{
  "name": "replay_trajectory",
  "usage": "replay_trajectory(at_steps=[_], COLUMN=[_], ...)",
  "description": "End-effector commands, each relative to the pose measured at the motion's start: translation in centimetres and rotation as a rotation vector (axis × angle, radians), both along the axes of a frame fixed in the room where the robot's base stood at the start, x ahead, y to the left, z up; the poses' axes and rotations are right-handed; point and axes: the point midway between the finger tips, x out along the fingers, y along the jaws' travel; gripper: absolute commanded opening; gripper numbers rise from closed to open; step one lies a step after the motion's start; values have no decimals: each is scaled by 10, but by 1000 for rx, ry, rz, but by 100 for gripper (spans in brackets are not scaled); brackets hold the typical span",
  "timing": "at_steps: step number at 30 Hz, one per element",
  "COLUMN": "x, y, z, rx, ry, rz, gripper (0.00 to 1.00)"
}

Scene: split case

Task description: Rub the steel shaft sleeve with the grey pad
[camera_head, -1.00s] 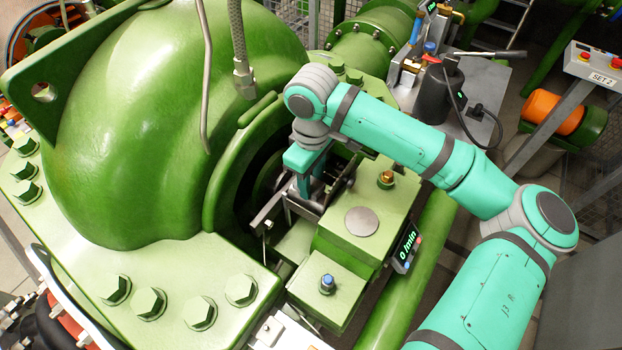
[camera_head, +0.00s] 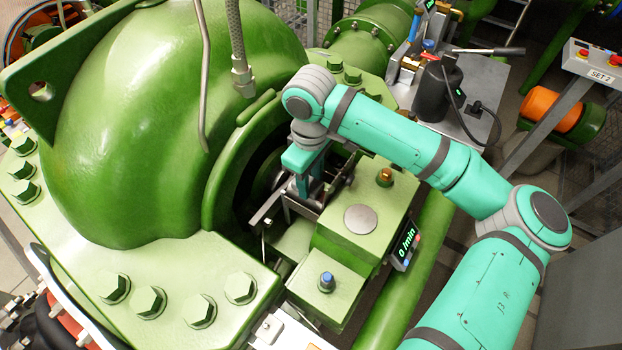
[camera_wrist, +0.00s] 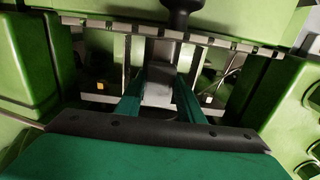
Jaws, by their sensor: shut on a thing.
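My gripper (camera_head: 304,187) reaches down into the gap between the big green casing (camera_head: 150,110) and the green block with the round grey cap. In the wrist view the two green fingers of my gripper (camera_wrist: 160,88) are closed on a grey block (camera_wrist: 157,92), which I take to be the grey pad. The pad's rubbing face is hidden. I cannot pick out the steel shaft sleeve for certain. The casing opening beside my gripper is dark, and I cannot tell whether the pad touches anything there.
A slotted metal strip (camera_wrist: 105,26) crosses the wrist view close ahead of the fingers. A green block (camera_head: 372,215) with a 0 /min display (camera_head: 405,242) stands right of the gripper. Large bolts (camera_head: 240,288) line the flange. A black hand pump (camera_head: 438,92) stands behind.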

Motion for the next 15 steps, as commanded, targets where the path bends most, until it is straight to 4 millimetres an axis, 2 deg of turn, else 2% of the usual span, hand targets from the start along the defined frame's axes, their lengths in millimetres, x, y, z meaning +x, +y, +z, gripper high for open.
replay_trajectory(at_steps=[15], x=[-1], y=[1], z=[-5], rx=[1], ry=[1], rz=[3], gripper=[16])
